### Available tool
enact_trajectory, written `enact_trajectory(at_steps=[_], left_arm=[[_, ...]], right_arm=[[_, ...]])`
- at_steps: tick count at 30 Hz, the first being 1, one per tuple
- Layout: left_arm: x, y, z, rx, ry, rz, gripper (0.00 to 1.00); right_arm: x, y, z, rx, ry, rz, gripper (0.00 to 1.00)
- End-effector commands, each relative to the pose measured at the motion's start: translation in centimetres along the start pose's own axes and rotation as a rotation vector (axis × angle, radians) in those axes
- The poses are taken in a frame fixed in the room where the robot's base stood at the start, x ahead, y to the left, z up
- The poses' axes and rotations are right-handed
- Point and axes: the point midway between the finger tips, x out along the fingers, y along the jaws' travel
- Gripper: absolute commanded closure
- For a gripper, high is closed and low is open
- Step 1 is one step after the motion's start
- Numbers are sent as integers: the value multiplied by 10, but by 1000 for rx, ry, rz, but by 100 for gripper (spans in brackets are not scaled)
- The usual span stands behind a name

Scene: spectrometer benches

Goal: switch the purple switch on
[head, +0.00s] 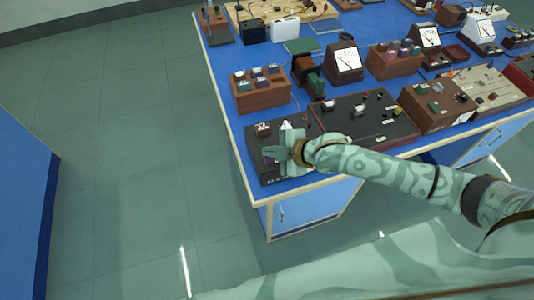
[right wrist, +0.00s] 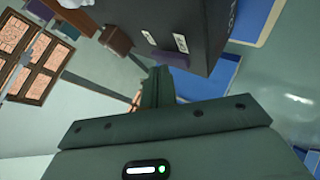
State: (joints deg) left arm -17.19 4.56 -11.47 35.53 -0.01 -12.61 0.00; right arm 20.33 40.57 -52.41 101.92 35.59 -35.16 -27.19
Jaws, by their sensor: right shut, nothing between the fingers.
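A dark box (head: 256,165) stands at the near left corner of the blue bench. A small purple part (head: 269,158), apparently the purple switch, shows on its top beside my right gripper (head: 268,150), partly hidden by the fingers. In the right wrist view the dark box (right wrist: 203,22) carries two white labels, and the purple part (right wrist: 168,56) lies just beyond the tips of my right gripper (right wrist: 157,72). The fingers are shut and empty. I cannot tell whether they touch the purple part, nor which way the switch is set. My left gripper is not in view.
On the blue bench (head: 222,58), a brown block with several coloured parts (head: 261,97) stands behind the dark box. A wide dark panel (head: 335,127) lies to its right, and meters (head: 345,63) stand farther back. Open floor (head: 140,150) lies left of the bench.

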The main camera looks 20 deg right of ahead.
Motion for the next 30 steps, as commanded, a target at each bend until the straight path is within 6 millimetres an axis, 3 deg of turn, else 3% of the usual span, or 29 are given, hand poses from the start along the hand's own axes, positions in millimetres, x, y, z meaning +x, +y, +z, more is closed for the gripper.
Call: enact_trajectory(at_steps=[23,30], left_arm=[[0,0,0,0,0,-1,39],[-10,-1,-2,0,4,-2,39]], right_arm=[[2,-3,2,0,-2,-3,100],[-4,1,-2,0,-2,-3,100]])
